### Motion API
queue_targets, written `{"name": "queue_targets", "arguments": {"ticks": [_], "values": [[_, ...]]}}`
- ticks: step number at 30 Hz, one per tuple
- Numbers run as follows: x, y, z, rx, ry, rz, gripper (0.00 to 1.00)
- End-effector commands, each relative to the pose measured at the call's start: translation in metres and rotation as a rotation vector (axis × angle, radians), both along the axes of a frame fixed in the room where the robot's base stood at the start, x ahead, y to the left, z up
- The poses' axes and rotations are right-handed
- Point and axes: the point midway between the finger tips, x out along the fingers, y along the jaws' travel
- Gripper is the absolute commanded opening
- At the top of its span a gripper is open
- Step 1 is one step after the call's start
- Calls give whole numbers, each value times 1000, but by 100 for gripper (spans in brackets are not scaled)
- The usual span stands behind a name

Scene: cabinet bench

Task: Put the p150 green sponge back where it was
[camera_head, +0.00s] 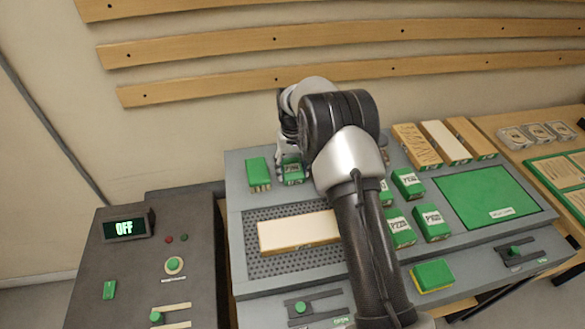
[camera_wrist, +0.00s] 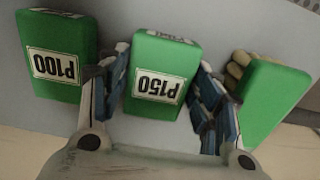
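The p150 green sponge (camera_wrist: 165,62) is a green block with a white P150 label. In the wrist view it lies between my gripper's two fingers (camera_wrist: 165,60), one on each side. A grey gap shows between it and the right finger; the left finger is very close, and I cannot tell whether it touches. In the head view the sponge (camera_head: 292,168) is in the back row on the grey bench, just below my gripper (camera_head: 290,150). My gripper looks open around it; the fingertips are partly hidden in the head view.
In the wrist view, a P100 block (camera_wrist: 58,55) and an unlabelled green block (camera_wrist: 270,100) flank the fingers closely. A wooden block (camera_head: 298,233) lies on the perforated plate (camera_head: 262,265). A control box (camera_head: 130,270) reads OFF.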

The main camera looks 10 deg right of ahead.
Motion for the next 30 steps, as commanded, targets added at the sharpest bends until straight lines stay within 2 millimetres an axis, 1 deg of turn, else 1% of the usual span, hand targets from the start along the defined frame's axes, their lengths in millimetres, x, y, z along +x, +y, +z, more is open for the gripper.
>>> {"name": "queue_targets", "arguments": {"ticks": [1, 6, 14, 17, 20, 23, 30], "values": [[0, 0, 0, 0, 0, 0, 64], [0, 0, 0, 0, 0, 0, 74], [0, 0, 0, 0, 0, 0, 74], [0, 0, 4, 0, -1, 0, 74], [0, 0, 16, 0, -2, 0, 74], [1, 0, 35, 0, -3, 0, 74], [1, 0, 88, 0, -3, 0, 74]]}}
